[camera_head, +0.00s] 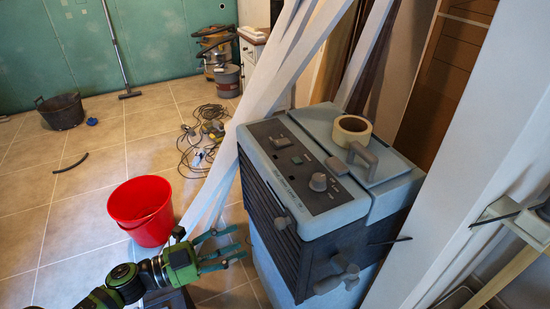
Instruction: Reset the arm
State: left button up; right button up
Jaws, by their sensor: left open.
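My left arm (128,280) comes in from the bottom left of the head view. Its left gripper (238,247) is open and empty, with its fingers pointing right toward the grey machine (325,180). The gripper is in front of the machine's left side; whether it touches the machine I cannot tell. My right gripper is not in view.
A red bucket (140,208) stands on the tiled floor just behind the left arm. A tape roll (351,131) lies on the machine. White boards (285,70) lean behind it. Cables (205,135) and a black tub (62,111) are farther back. The floor at left is mostly clear.

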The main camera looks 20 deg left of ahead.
pick_arm(q)
jog(key=w+a+f+n+t+y, duration=0.1)
jog(key=a+f+n+y, duration=0.3)
jog(key=f, duration=0.4)
jog(key=a+f+n+t+y, duration=0.1)
jog(key=a+f+n+y, duration=0.25)
jog(key=f, duration=0.35)
jog(key=s+a+f+n+g+y, duration=0.1)
jog(key=s+f+n+g+y, duration=0.15)
jog(key=f, duration=0.45)
jog(key=s+a+f+n+g+y, duration=0.1)
jog(key=s+f+n, duration=0.2)
jog(key=f, duration=0.5)
jog(key=s+d+f+n+g+y, duration=0.1)
jog(key=s+d+f+g, duration=0.15)
jog(key=s+f, duration=0.4)
jog(key=s+d+f+n+g+y, duration=0.1)
jog(key=s+d+f+n+g, duration=0.15)
jog(key=s+f, duration=0.45)
jog(key=s+d+f+g, duration=0.3)
jog(key=s, duration=0.3)
jog(key=s+d+f+g+h, duration=0.1)
jog(key=s+d+f+g, duration=0.2)
jog(key=s, duration=0.4)
jog(key=shift+d+f, duration=0.35)
jog(key=shift+d, duration=0.1)
jog(key=shift+w, duration=0.1)
